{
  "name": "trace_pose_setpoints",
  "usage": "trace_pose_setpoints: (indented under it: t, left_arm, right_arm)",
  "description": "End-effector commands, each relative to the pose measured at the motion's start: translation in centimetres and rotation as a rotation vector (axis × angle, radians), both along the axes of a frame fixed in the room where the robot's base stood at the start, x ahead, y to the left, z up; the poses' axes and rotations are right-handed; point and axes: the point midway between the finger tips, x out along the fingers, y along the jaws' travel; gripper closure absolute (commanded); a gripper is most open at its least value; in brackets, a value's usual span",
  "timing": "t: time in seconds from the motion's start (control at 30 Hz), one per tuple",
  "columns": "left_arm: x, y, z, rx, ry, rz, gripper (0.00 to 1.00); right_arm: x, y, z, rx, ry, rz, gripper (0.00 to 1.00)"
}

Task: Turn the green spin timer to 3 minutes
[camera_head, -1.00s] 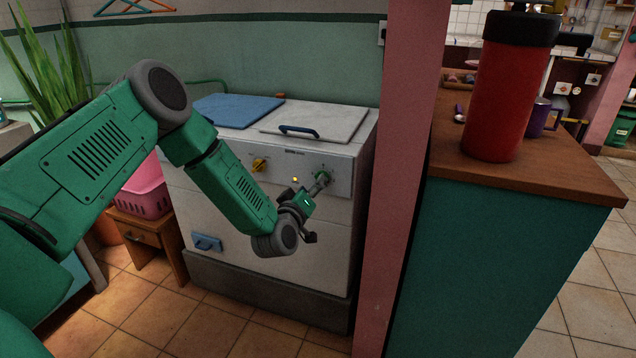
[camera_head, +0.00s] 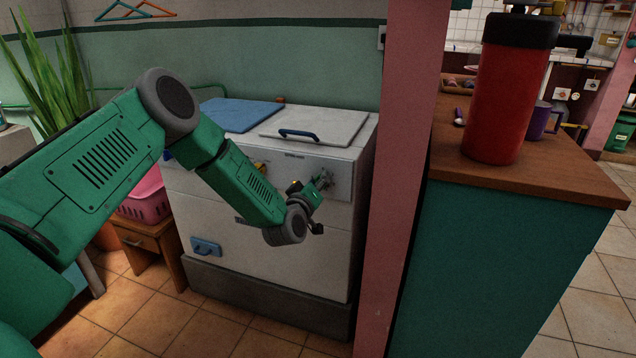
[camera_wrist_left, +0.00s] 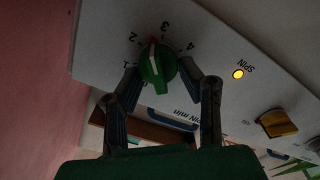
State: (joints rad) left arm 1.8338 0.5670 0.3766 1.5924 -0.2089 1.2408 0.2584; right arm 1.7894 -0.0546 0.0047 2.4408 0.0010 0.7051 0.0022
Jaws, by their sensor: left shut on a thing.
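The green spin timer (camera_wrist_left: 158,68) is a round knob on the white panel, with printed numbers 1 to 4 around it. Its red mark lies between the 2 and the 3 in the left wrist view. My left gripper (camera_wrist_left: 160,74) has a finger on each side of the knob and is shut on it. In the head view my left gripper (camera_head: 321,184) is against the front panel of the white washer (camera_head: 265,235), at its upper right, and largely hides the knob. My right gripper is not in view.
A yellow knob (camera_wrist_left: 277,123) and a lit yellow spin lamp (camera_wrist_left: 238,74) sit beside the timer. A pink post (camera_head: 398,180) stands close right of the washer. Beyond it is a wooden counter (camera_head: 545,175) with a red bottle (camera_head: 510,95). A pink basket (camera_head: 148,202) is at left.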

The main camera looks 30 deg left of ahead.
Motion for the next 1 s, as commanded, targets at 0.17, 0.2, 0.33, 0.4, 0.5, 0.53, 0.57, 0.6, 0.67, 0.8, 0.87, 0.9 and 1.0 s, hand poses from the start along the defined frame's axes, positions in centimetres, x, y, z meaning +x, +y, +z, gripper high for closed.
trace_pose_setpoints:
  t: [0.17, 0.2, 0.33, 0.4, 0.5, 0.53, 0.57, 0.6, 0.67, 0.8, 0.87, 0.9, 1.0]
  left_arm:
    - [0.0, -0.2, 0.2, 0.175, 0.048, -0.001, 0.95]
    - [0.0, -0.2, 0.2, 0.211, 0.056, -0.001, 0.95]
    - [-0.1, -0.1, 0.0, 0.277, 0.072, 0.001, 0.95]
    - [-0.1, -0.1, -0.1, 0.282, 0.073, 0.002, 0.95]
    - [-0.1, -0.1, -0.1, 0.280, 0.073, 0.003, 0.95]
    - [-0.1, -0.1, -0.2, 0.280, 0.073, 0.003, 0.95]
    - [-0.1, -0.1, -0.2, 0.279, 0.074, 0.002, 0.95]
    - [-0.1, -0.1, -0.2, 0.279, 0.074, 0.002, 0.63]
    - [-0.1, -0.1, -0.2, 0.278, 0.074, 0.002, 0.46]
    - [-0.1, -0.1, -0.1, 0.278, 0.071, 0.002, 0.46]
    - [-0.1, -0.1, 0.0, 0.278, 0.071, 0.002, 0.46]
    - [-0.1, -0.1, 0.0, 0.278, 0.071, 0.002, 0.46]
    - [-0.2, -0.2, 0.0, 0.278, 0.071, 0.001, 0.46]
  right_arm:
    - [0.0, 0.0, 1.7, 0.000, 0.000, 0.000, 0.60]
    - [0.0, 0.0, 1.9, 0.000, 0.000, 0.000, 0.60]
    - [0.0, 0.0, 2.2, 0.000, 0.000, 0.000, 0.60]
    - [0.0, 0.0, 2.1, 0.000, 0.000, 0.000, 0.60]
    - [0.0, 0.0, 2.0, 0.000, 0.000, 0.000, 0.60]
    - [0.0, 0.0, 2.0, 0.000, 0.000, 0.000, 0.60]
    - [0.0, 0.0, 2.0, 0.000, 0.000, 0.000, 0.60]
    - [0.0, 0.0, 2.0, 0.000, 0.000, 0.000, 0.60]
    - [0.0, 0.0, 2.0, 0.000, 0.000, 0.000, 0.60]
    - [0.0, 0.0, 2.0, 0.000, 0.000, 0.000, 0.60]
    - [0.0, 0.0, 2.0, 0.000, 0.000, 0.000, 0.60]
    - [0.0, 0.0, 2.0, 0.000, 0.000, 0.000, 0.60]
    - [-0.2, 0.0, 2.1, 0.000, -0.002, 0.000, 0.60]
